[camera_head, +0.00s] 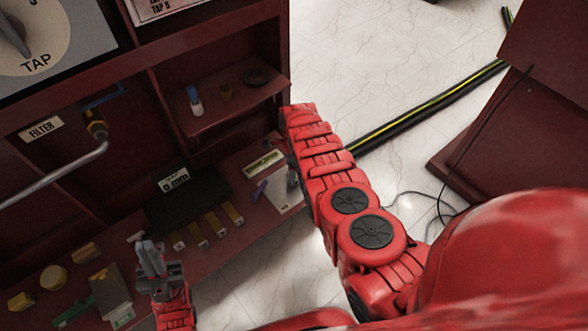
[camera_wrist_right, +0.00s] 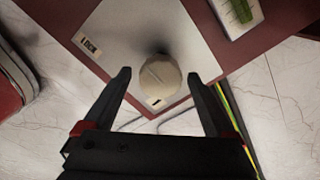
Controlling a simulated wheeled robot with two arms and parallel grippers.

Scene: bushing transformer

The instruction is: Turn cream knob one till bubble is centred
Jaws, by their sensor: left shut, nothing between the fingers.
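The round cream knob (camera_wrist_right: 160,79) sits on a pale plate (camera_wrist_right: 125,40) in the right wrist view, with a slot mark across its face. My right gripper (camera_wrist_right: 159,76) is open, with one finger on each side of the knob in the picture; contact is not visible. A green bubble level (camera_wrist_right: 241,11) is at the top right there, and the level (camera_head: 263,163) also shows in the head view. The bubble's position is too small to tell. In the head view my right arm hides the knob. My left gripper (camera_head: 150,258) is shut and empty above the lower shelf.
The dark red cabinet shelf (camera_head: 130,262) holds a dark block (camera_head: 187,199), several yellow-ended bars (camera_head: 215,223) and a grey-green box (camera_head: 110,295). A metal pipe (camera_head: 60,178) juts out at the left. A black-yellow cable (camera_head: 430,105) lies on the pale floor.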

